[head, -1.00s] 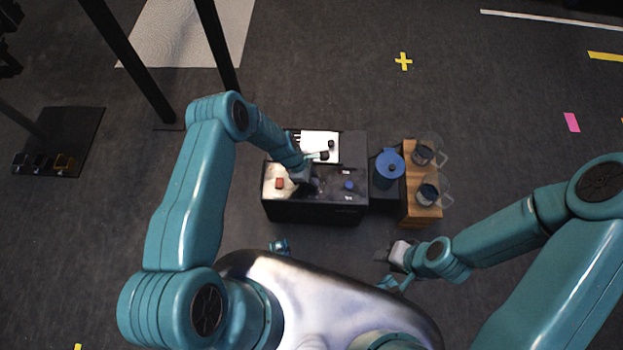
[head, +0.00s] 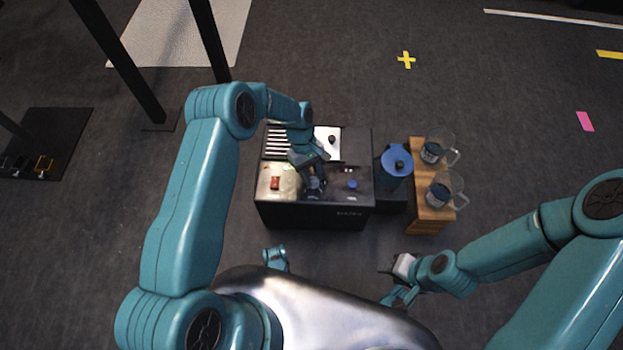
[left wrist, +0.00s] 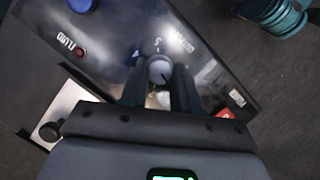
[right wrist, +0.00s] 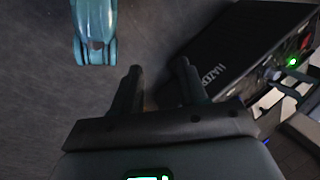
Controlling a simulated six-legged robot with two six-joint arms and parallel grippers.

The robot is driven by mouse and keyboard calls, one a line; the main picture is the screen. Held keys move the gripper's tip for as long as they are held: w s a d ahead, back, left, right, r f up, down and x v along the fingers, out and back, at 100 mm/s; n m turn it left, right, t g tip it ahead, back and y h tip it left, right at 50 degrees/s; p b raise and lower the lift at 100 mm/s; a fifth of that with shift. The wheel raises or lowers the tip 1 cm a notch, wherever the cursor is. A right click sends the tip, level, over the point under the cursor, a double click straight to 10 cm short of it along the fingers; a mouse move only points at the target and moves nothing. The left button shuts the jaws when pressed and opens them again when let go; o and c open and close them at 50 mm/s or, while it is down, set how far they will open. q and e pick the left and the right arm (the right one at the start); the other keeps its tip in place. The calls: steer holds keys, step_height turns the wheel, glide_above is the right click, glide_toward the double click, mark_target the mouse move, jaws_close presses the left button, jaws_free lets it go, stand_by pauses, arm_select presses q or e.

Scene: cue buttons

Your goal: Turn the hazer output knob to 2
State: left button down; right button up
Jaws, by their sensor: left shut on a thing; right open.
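The hazer is a black box (head: 315,215) in the middle of the head view. Its output knob (left wrist: 160,71), pale-topped with a dark mark, shows in the left wrist view, with an OUTPUT label (left wrist: 181,39) and small scale digits beside it. My left gripper (head: 316,186) points down at the hazer top and is shut on the knob, one finger on each side (left wrist: 159,88). The number the knob points to is not clear. My right gripper (right wrist: 158,72) is open and empty, in front of the hazer and to its right (head: 391,280).
On the hazer top are a red switch (head: 275,183), a blue cap (head: 352,184) and a small dark knob (head: 332,139). A blue jug (head: 396,162) stands to the right, beside a wooden block (head: 428,215) with two glass mugs. Dark posts stand at the upper left.

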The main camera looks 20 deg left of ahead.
arm_select(q)
steer(key=m+b, duration=0.1)
steer(key=m, duration=0.1)
steer(key=m+g+y+b, duration=0.1)
steer(key=m+b, duration=0.1)
steer(key=shift+w+d+f+m, duration=0.15)
steer(key=shift+m, duration=0.15)
steer(key=m+y+b, duration=0.1)
steer(key=m, duration=0.1)
steer(key=shift+d+m, duration=0.1)
steer(key=shift+m, duration=0.2)
steer(key=shift+d+m+g+y+b, duration=0.1)
steer(key=shift+m+g+y+b, duration=0.45)
steer(key=shift+m, duration=0.85)
arm_select(e)
steer(key=shift+t, duration=0.4)
steer(key=shift+w+d+f, duration=0.15)
steer(key=shift+w+f, duration=0.25)
steer(key=shift+f, duration=0.45)
steer(key=shift+w+d+f, duration=0.1)
steer(key=shift+w+f, duration=0.3)
steer(key=shift+f, duration=0.5)
steer(key=shift+w+d+f, duration=0.15)
steer(key=shift+w+f, duration=0.25)
steer(key=shift+f, duration=0.45)
arm_select(q)
steer(key=shift+y, duration=0.25)
steer(key=c, duration=0.8)
jaws_free()
